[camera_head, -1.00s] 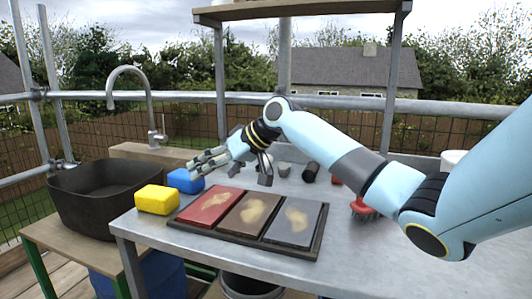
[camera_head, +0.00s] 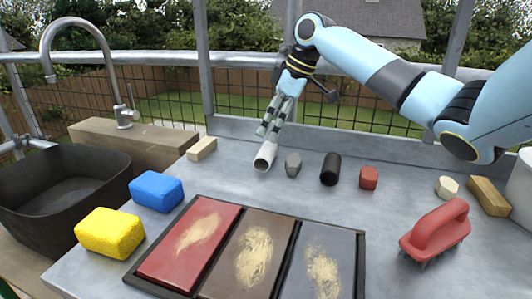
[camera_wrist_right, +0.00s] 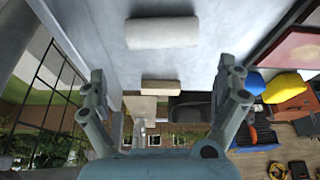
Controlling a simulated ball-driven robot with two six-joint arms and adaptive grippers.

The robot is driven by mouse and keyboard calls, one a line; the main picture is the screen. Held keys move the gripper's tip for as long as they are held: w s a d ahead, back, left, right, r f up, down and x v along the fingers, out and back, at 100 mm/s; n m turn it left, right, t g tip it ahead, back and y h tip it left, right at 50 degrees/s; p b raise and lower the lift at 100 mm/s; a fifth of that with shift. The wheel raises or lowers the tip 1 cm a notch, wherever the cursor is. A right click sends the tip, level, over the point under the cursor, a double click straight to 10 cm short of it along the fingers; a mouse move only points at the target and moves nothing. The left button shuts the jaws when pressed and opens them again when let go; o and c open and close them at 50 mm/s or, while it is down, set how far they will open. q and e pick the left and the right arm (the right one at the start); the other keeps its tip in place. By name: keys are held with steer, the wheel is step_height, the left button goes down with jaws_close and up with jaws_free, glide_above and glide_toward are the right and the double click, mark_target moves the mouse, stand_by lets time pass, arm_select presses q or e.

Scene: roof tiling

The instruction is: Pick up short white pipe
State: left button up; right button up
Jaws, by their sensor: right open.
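The short white pipe (camera_head: 265,157) lies on the grey tabletop near its back edge. In the right wrist view the pipe (camera_wrist_right: 162,33) lies crosswise, ahead of the fingertips and roughly centred between them. My right gripper (camera_head: 271,129) points down just behind and above the pipe in the head view. In the wrist view my right gripper (camera_wrist_right: 161,67) has its fingers spread wide, with nothing held between them. The pipe's upper end is close to the fingers in the head view; I see no grip on it. My left gripper is not in view.
A beige block (camera_head: 202,148) lies left of the pipe; a grey piece (camera_head: 293,165), black cylinder (camera_head: 330,169) and red piece (camera_head: 368,177) lie right. A three-panel tray (camera_head: 130,279), sponges (camera_head: 156,191) and a red brush (camera_head: 436,229) are nearer. A low wall backs the table.

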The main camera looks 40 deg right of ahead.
mark_target(264, 148)
steer(key=shift+x, duration=1.25)
steer(key=shift+w+a+f, duration=0.1)
steer(key=shift+f, duration=0.45)
steer(key=x, duration=0.1)
steer(key=b+x, duration=0.1)
steer(key=x, duration=0.1)
steer(key=shift+a+f, duration=0.15)
steer(key=shift+f, duration=0.65)
steer(key=shift+r, duration=0.1)
steer(key=c, duration=0.7)
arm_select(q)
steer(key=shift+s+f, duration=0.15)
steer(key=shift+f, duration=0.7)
arm_select(e)
steer(key=shift+r, duration=0.1)
